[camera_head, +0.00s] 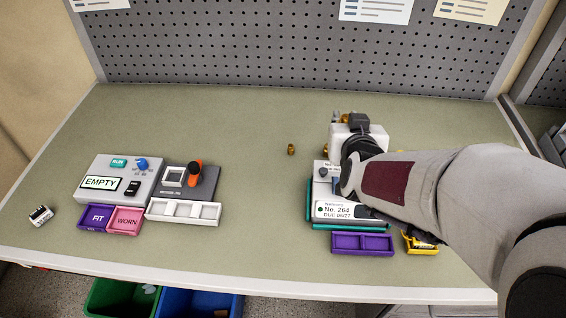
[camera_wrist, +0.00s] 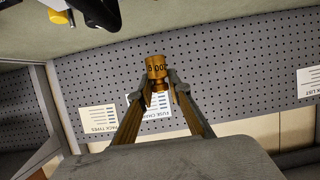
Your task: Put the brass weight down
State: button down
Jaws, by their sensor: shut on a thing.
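The brass weight (camera_wrist: 156,66) is between the fingertips of my gripper (camera_wrist: 158,86) in the wrist view. The fingers are shut on its lower part in the picture, and its marked body stands clear of them. The table shows at the top of this view, apart from the held weight. In the camera_head view my arm reaches in from the right over the pump with the No. 264 label (camera_head: 343,210) and covers part of it. My fingertips are hard to make out there.
A purple tray (camera_head: 362,252) and a yellow tray (camera_head: 423,249) lie in front. The EMPTY unit (camera_head: 112,178) is at left. A pegboard (camera_head: 300,50) closes the back.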

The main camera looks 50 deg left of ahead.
jog(key=s+a+n+g+y, duration=0.2)
jog(key=s+a, duration=0.7)
jog(key=s, duration=0.3)
send_over(281, 181)
notch_tip(281, 181, down, 6)
jog(key=shift+f+h, duration=0.15)
jog(key=shift+h, duration=0.25)
jog(key=shift+a+f, duration=0.1)
jog(key=shift+f, duration=2.9)
jog(key=shift+f, duration=1.9)
jog(key=shift+f, duration=0.1)
jog(key=c, duration=1.9)
grip_release()
